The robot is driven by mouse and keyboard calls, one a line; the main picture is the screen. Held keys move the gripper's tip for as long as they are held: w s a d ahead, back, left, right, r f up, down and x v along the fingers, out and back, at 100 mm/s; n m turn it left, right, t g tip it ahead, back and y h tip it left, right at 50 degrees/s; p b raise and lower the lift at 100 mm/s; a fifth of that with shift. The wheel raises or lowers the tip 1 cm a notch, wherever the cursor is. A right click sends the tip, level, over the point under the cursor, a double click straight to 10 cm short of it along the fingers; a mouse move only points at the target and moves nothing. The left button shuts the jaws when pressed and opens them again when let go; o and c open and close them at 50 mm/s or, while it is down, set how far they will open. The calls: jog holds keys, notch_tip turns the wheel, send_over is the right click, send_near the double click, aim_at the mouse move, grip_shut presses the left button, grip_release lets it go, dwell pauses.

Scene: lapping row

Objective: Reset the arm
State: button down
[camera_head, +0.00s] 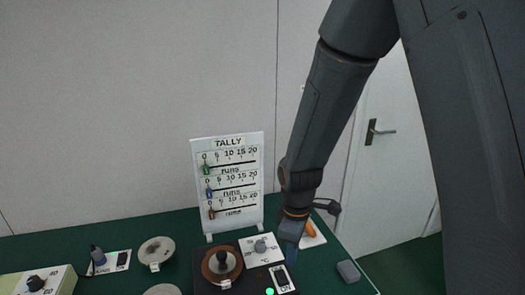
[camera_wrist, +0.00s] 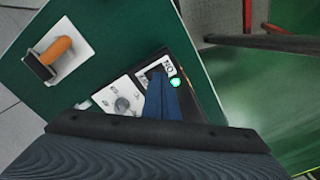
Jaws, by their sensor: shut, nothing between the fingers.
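My arm reaches down from the upper right in the head view. My gripper (camera_head: 290,238) is low over the green table, above a dark device with an ON-marked rocker switch (camera_head: 283,278). In the wrist view the blue fingers of my gripper (camera_wrist: 158,88) are together, with nothing between them. Their tips appear over or beside the switch (camera_wrist: 157,72); I cannot tell whether they touch it. A green light (camera_head: 270,292) glows beside the switch and also shows in the wrist view (camera_wrist: 175,83).
A white dial panel (camera_head: 262,249) adjoins the switch. A TALLY board (camera_head: 228,185) stands behind. An orange-handled item on a white plate (camera_head: 312,232) and a grey block (camera_head: 348,271) are to the right. Metal dishes (camera_head: 157,251) and another dial box (camera_head: 38,282) are left.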

jog(key=s+d+r+m+b, duration=0.1)
jog(key=s+d+r+m, duration=0.1)
jog(key=d+m, duration=0.3)
jog(key=s+d+r+m+t+b, duration=0.1)
jog(key=s+d+r+m, duration=0.2)
jog(key=s+d+m, duration=0.2)
jog(key=m, duration=0.3)
jog(key=shift+d+r, duration=0.35)
jog(key=shift+d, duration=0.05)
